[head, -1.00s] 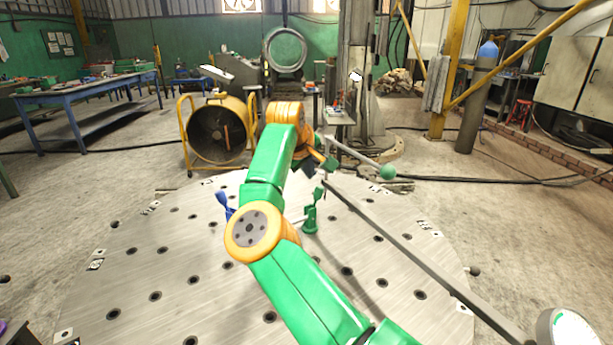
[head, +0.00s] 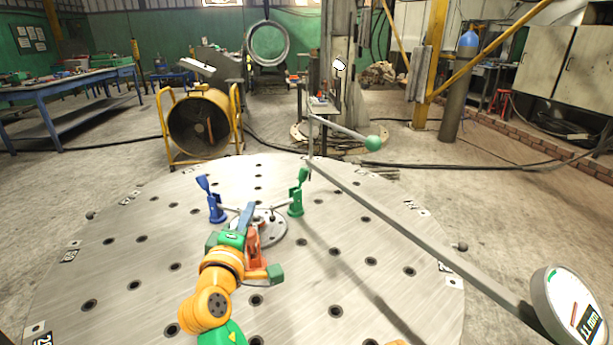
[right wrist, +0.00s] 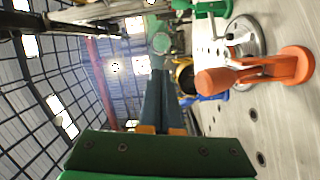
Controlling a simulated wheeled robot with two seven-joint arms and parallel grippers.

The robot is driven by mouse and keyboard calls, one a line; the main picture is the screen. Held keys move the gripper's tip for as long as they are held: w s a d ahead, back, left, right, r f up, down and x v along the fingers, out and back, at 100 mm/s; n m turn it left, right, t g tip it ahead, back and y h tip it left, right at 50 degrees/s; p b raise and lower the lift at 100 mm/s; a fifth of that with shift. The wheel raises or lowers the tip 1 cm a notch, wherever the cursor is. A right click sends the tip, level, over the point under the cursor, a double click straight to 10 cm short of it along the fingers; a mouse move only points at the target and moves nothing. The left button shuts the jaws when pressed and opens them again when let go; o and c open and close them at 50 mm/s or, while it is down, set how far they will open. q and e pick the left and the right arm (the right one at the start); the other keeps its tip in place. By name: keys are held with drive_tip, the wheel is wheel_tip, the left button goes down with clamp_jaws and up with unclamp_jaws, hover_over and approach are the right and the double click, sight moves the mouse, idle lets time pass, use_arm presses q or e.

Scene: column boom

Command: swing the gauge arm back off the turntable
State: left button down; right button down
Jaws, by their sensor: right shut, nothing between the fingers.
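The gauge arm (head: 420,236) is a long grey bar. In the head view it runs from a thin post at the back down across the right part of the round steel turntable (head: 120,275). Its round gauge (head: 568,305), reading about 11 mm, is at the lower right, outside the plate's outline. A green ball handle (head: 373,143) sticks out on a short rod from the post; it also shows beyond my fingertips in the right wrist view (right wrist: 161,43). My right gripper (head: 246,213) is shut and empty, over the turntable's middle, well left of the bar. My left gripper is out of view.
Blue (head: 212,199), green (head: 297,193) and orange (head: 256,252) upright fixtures surround the central hub (head: 270,227); my gripper partly covers the orange one. A yellow-framed fan (head: 200,127) stands behind the plate. The floor right of the plate is mostly clear.

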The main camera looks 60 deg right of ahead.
drive_tip(key=s+g, duration=0.1)
drive_tip(key=s, duration=0.1)
drive_tip(key=s+f+g+h, duration=0.1)
drive_tip(key=s, duration=0.1)
drive_tip(key=shift+d+n+g, duration=0.1)
drive_tip(key=shift+n+g, duration=0.2)
drive_tip(key=shift+n, duration=0.1)
drive_tip(key=shift+w+d, duration=0.1)
approach(310, 165)
drive_tip(key=w, duration=0.3)
drive_tip(key=d, duration=0.1)
drive_tip(key=d+p, duration=0.1)
drive_tip(key=d, duration=0.2)
drive_tip(key=shift+s+d+r+p, duration=0.15)
drive_tip(key=shift+s+d+p, duration=0.2)
drive_tip(key=shift+s+p, duration=0.05)
drive_tip(key=shift+s+d, duration=0.25)
drive_tip(key=shift+d, duration=0.15)
